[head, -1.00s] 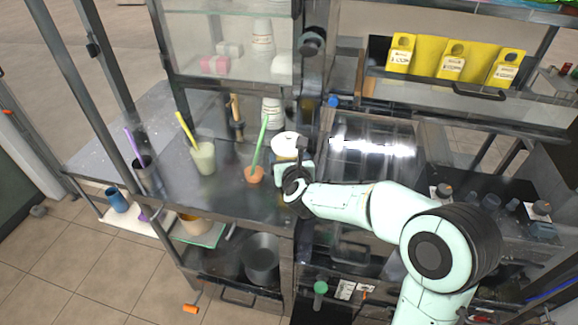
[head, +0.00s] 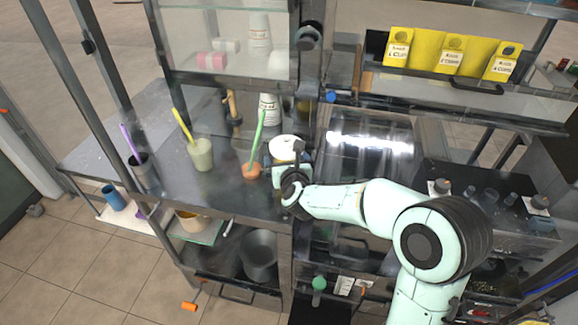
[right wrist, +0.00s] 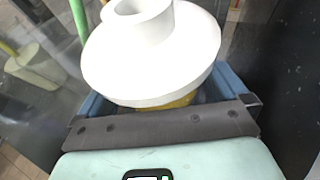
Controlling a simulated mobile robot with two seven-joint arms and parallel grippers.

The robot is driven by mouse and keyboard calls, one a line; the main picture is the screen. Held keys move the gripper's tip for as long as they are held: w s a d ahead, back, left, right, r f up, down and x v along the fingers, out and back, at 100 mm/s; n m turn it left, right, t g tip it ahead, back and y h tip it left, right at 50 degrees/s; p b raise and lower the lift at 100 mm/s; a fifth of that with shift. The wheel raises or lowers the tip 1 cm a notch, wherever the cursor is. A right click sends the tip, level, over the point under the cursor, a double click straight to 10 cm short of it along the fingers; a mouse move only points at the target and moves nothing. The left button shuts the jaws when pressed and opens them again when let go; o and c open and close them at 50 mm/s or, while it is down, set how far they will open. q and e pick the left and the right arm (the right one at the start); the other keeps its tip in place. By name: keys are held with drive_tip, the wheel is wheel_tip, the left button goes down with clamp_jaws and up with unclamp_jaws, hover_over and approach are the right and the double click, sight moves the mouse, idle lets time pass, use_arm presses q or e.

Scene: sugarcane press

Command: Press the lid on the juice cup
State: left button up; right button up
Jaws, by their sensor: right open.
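The white lid (head: 287,146), a wide disc with a raised round collar, is at the right part of the dark counter. It fills the middle of the right wrist view (right wrist: 150,62). A strip of yellow (right wrist: 182,101), probably the juice cup, shows under its near edge; the rest is hidden. I cannot tell whether the lid is seated. My right gripper (head: 281,166) is close against the near side of the lid. Its blue fingers show on both sides below the lid in the wrist view and are apart. My left gripper is not in view.
An orange cup (head: 251,171) with a green straw stands just left of the gripper. A pale green cup (head: 202,155) with a yellow straw is farther left. A white bottle (head: 268,110) stands behind. A shiny metal machine (head: 370,150) is to the right. The counter's front left is clear.

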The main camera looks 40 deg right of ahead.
drive_tip(key=b+v, duration=0.1)
drive_tip(key=v, duration=1.1)
